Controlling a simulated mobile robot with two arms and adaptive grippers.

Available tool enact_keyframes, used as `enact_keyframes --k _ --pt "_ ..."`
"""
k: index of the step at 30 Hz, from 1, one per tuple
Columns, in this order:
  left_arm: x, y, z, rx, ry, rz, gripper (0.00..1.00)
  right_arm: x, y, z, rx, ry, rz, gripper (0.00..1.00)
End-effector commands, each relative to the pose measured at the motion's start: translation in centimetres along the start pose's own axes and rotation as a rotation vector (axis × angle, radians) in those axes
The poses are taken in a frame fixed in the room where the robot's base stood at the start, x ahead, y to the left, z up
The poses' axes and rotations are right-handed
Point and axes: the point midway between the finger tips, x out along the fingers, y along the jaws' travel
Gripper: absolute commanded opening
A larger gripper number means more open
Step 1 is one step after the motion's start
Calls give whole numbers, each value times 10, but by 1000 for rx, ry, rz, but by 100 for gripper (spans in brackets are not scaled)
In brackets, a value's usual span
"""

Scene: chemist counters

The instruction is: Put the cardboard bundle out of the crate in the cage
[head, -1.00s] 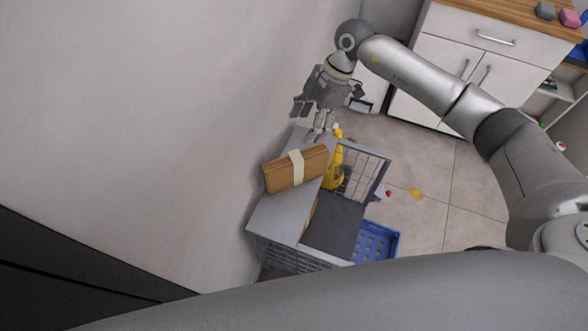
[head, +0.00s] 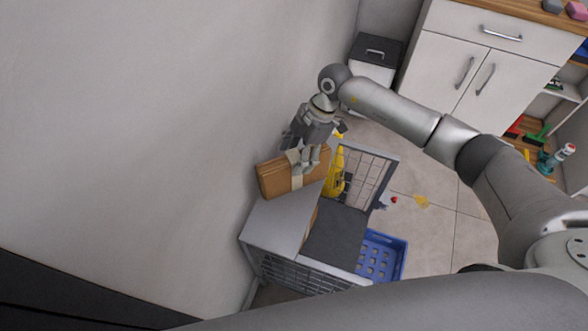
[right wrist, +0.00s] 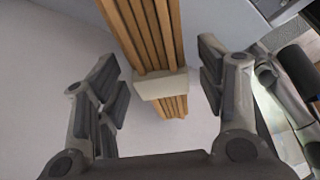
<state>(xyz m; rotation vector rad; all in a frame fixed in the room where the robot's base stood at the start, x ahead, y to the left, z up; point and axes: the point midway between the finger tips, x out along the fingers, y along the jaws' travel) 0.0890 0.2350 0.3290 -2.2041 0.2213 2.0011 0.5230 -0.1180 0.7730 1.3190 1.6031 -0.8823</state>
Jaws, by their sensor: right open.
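The cardboard bundle (head: 273,180), brown layers with a pale band around the middle, lies on the flat grey top of the cage (head: 268,222). The cage has wire sides and an open wire door (head: 376,178). My right gripper (head: 305,168) is open over the bundle and hides part of its band. In the right wrist view, the bundle (right wrist: 148,35) and its band (right wrist: 162,85) appear between the spread fingers of the gripper (right wrist: 165,100), with gaps on both sides. A blue crate (head: 402,262) stands on the floor beside the cage. My left gripper is out of view.
A plain wall (head: 150,120) rises close to the left of the cage. A yellow object (head: 338,175) stands by the open door. A lidded bin (head: 375,60) and white cabinets (head: 455,60) are at the back. Small red and yellow bits lie on the otherwise open tiled floor (head: 440,225).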

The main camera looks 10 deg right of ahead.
Motion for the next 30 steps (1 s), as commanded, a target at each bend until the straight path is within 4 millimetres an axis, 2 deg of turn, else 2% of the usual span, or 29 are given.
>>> enact_keyframes --k 10,13,20,30 --pt "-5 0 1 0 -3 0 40 46 -1 -1 1 0 0 64" --pt "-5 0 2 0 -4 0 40 53 -1 -2 -1 0 0 64" --pt "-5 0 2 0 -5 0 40 54 -1 -1 -1 -1 0 63" --pt "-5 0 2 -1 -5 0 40 53 -1 -1 -1 -1 1 19"
